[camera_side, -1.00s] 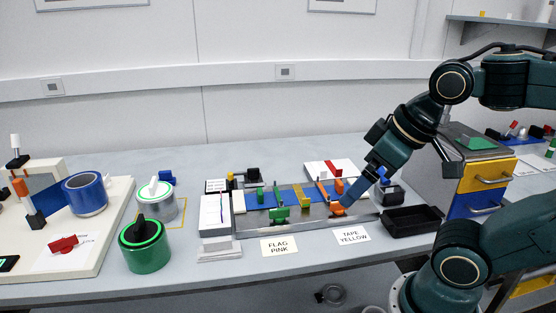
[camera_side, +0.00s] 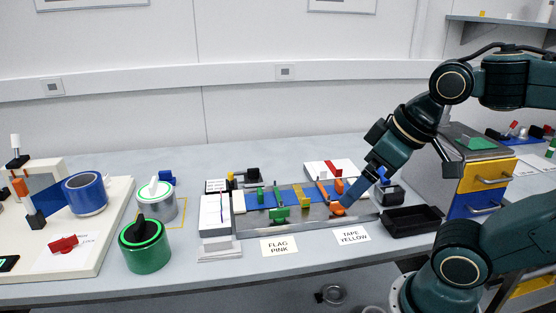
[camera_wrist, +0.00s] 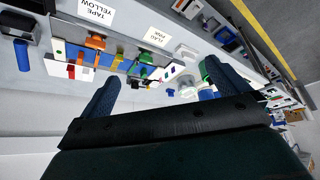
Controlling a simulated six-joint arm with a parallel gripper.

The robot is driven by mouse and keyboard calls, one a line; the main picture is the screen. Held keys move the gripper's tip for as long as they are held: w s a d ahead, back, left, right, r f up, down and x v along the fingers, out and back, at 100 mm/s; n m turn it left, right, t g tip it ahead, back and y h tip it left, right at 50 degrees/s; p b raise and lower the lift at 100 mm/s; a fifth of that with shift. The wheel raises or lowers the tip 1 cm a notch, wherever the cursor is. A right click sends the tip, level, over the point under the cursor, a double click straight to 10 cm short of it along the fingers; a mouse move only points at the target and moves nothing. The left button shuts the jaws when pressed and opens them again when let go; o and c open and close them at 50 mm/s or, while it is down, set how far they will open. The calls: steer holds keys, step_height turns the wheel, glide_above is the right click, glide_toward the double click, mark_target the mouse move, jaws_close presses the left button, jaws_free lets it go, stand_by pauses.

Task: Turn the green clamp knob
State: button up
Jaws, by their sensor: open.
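A green clamp knob (camera_side: 279,214) stands on the front rail of the metal fixture, left of an orange knob (camera_side: 338,208). In the wrist view the green knob (camera_wrist: 146,72) shows between the two finger directions, beyond the fingertips. My gripper (camera_side: 349,198) is near the orange knob in the side view and overlaps it there; whether they touch cannot be told. In the wrist view my gripper (camera_wrist: 160,75) has its two blue fingers wide apart with nothing between them. The green knob is clear of my gripper.
The fixture (camera_side: 315,223) holds a blue strip with green, yellow and orange clamps across it. A black tray (camera_side: 411,220) lies to its right. A green can (camera_side: 145,250) and a white-lidded can (camera_side: 158,203) stand left. Label cards lie in front.

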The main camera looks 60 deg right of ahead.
steer(key=shift+w, duration=0.1)
steer(key=c, duration=0.6)
steer(key=m+g, duration=0.6)
steer(key=m, duration=0.3)
glide_above(279, 209)
step_height(279, 209, down, 7)
steer(key=shift+r, duration=0.2)
steer(key=shift+d+f, duration=0.1)
step_height(279, 209, down, 14)
steer(key=shift+r, duration=0.2)
